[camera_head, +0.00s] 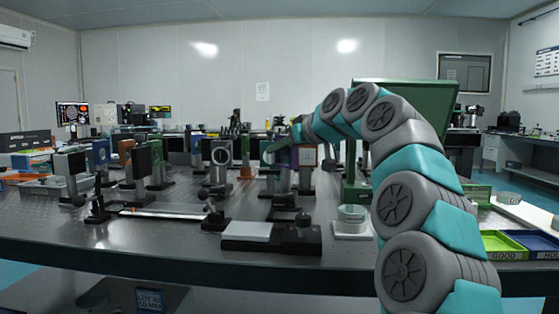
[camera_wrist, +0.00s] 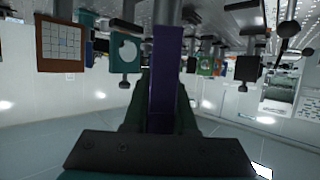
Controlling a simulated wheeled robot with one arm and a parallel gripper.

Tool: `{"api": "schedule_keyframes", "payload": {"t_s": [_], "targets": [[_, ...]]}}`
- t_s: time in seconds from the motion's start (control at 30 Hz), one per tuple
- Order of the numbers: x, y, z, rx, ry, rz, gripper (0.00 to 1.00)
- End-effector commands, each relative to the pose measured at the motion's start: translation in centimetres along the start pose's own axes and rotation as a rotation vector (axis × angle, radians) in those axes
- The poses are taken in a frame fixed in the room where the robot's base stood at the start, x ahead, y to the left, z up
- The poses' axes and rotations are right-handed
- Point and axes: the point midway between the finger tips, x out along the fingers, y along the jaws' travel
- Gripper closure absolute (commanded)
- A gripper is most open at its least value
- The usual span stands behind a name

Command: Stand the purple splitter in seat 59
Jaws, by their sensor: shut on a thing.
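The purple splitter (camera_wrist: 166,75) is an upright-looking purple slab in the middle of the wrist view, between the dark green fingers of my gripper (camera_wrist: 160,105). My gripper is shut on it. In the head view my gripper (camera_head: 283,143) is over the back middle of the optical table, among the mounted parts. I cannot read any seat number, so I cannot tell which place is seat 59. Whether the splitter touches the table is hidden.
The optical table (camera_head: 160,238) carries several post-mounted parts close around my gripper. A green tray (camera_head: 503,246) lies at right.

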Motion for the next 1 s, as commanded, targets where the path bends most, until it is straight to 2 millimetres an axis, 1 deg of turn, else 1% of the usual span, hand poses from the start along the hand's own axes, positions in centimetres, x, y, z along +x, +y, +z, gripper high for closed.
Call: {"api": "schedule_keyframes", "payload": {"t_s": [0.3, 0.77, 0.8, 1.0], "targets": [[0.9, -0.2, 2.4, 0.001, -0.002, -0.005, 1.00], [1.2, -0.1, 3.0, -0.001, 0.000, 0.000, 1.00], [1.2, -0.1, 3.0, -0.001, 0.000, 0.000, 0.72], [1.2, -0.1, 3.0, -0.001, -0.001, -0.001, 0.49]]}}
